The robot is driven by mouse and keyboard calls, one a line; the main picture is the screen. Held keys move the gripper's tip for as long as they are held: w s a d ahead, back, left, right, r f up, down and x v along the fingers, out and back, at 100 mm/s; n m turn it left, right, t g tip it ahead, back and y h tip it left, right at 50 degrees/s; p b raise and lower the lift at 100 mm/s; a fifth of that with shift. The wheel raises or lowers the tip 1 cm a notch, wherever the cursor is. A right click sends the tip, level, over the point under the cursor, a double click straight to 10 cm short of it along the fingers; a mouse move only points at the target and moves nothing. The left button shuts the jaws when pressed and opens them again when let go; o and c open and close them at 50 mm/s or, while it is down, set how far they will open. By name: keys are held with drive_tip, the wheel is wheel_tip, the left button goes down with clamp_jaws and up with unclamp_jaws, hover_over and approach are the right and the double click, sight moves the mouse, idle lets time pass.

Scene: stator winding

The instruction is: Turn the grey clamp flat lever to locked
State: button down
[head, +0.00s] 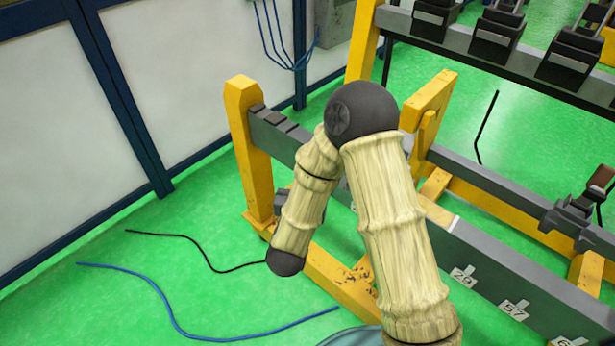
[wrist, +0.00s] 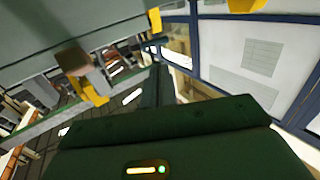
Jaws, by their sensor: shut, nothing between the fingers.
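I cannot single out the grey clamp's flat lever for certain. In the head view a dark grey clamp (head: 570,215) sits on the rail at the right edge, with a reddish-brown part (head: 600,180) raised at its upper right. My arm crosses the middle of the head view, and its far end hides part of the left rail. In the wrist view the dark green housing of my gripper fills the bottom. My gripper's narrow dark fingers (wrist: 160,85) show beyond it, together and holding nothing. No clamp lever is seen at the fingers.
A yellow-ended grey rail (head: 275,135) runs behind my arm. A numbered grey beam (head: 490,265) lies at lower right. Dark blocks (head: 495,35) stand on a rack at upper right. Blue and black cables lie on the open green floor (head: 120,300) at left, beside white panels (head: 165,80).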

drive_tip(key=w+d+p, duration=0.1)
drive_tip(key=w, duration=1)
drive_tip(key=shift+w+d+p, duration=0.3)
drive_tip(key=shift+d, duration=0.05)
